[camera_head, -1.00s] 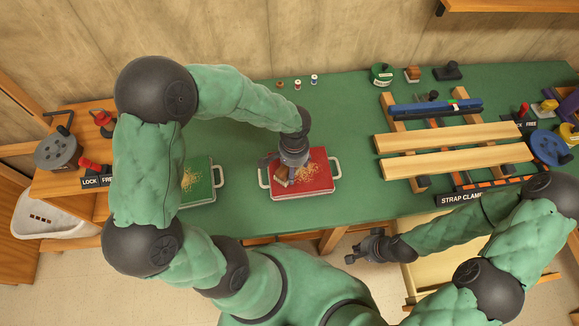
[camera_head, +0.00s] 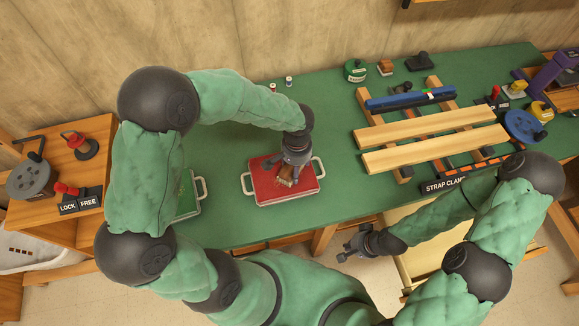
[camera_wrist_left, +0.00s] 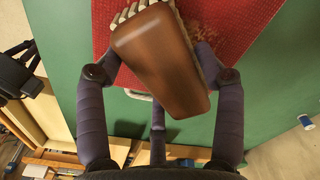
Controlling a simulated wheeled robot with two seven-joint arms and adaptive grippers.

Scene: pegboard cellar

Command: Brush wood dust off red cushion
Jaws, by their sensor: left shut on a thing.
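The red cushion (camera_head: 262,184) lies in a tray with white side handles on the green bench; its ribbed top also shows in the left wrist view (camera_wrist_left: 240,25). My left gripper (camera_head: 288,178) is over the middle of the cushion, shut on a brush (camera_wrist_left: 160,62) with a brown wooden back and pale bristles. The bristles seem to be at the cushion's surface, but the contact is hidden. Some tan wood dust (camera_wrist_left: 228,60) shows beside the brush in the wrist view. My right gripper (camera_head: 356,242) is empty and looks open, in front of the bench.
A green cushion (camera_head: 184,190) in a similar tray is partly hidden behind my left arm. Wooden slats with a blue clamp (camera_head: 410,97) fill the bench to the right. Small spools (camera_head: 289,81) stand at the back. The bench between spools and red cushion is clear.

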